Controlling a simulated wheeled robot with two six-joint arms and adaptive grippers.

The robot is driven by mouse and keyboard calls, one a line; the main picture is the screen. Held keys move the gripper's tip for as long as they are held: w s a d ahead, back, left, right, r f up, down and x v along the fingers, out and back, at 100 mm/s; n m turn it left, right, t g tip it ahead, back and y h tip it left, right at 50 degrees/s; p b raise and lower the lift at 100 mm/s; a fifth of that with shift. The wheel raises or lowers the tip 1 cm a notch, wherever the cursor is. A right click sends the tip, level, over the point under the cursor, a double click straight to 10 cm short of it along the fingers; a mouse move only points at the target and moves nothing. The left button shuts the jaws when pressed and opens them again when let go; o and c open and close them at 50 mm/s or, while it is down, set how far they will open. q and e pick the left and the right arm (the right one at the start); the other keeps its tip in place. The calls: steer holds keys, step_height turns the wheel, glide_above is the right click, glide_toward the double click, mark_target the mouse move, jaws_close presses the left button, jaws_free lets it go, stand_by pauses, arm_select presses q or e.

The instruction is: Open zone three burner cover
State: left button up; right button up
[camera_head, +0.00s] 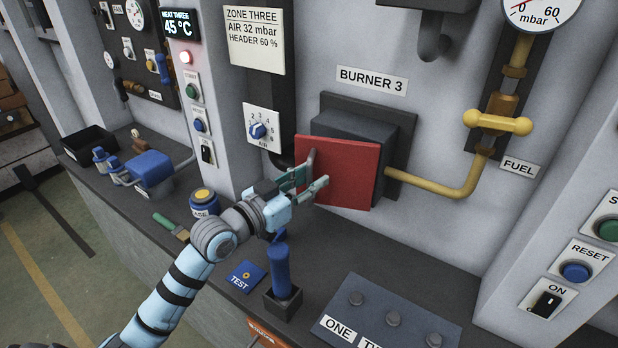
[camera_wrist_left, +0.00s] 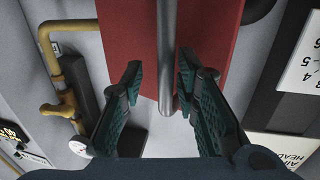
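The burner cover (camera_head: 345,178) is a red square panel over the front of the dark burner box (camera_head: 358,126), below the "BURNER 3" label. It looks shut. Its grey bar handle (camera_head: 311,160) is near the panel's left edge. My left gripper (camera_head: 318,172) is at the handle with its fingers apart. In the left wrist view, the handle (camera_wrist_left: 167,50) runs between the two open fingertips of the left gripper (camera_wrist_left: 160,80), with a gap on at least one side. The red cover (camera_wrist_left: 205,45) lies behind it. My right gripper is not in view.
A yellow fuel pipe (camera_head: 440,188) with a valve (camera_head: 498,122) is right of the burner. An air dial (camera_head: 258,130) is at its left.

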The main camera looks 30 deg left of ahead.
arm_select(q)
steer(key=shift+s+a, duration=0.1)
steer(key=shift+s, duration=0.15)
steer(key=v, duration=0.7)
steer(key=shift+c, duration=0.2)
